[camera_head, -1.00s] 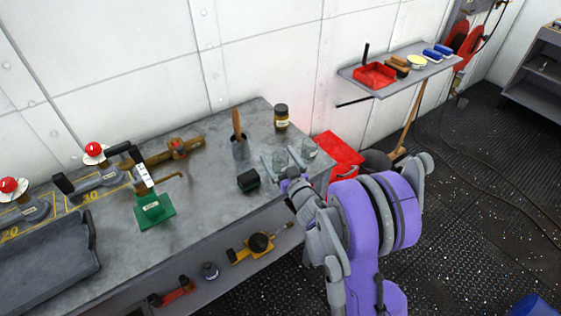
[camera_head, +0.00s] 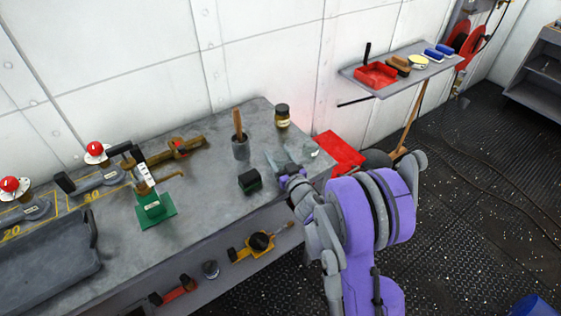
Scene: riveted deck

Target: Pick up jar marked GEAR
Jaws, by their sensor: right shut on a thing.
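A small dark-lidded jar (camera_head: 282,118) with a pale label stands upright near the back right of the grey workbench (camera_head: 215,185). The writing on its label is too small to read. My right gripper (camera_head: 279,160) is over the bench's right end, in front of this jar and apart from it. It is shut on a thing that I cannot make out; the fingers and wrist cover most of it. My left gripper is not in view.
A red box (camera_head: 340,153) is beyond the bench's right end. A green-based device (camera_head: 155,211) stands further left.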

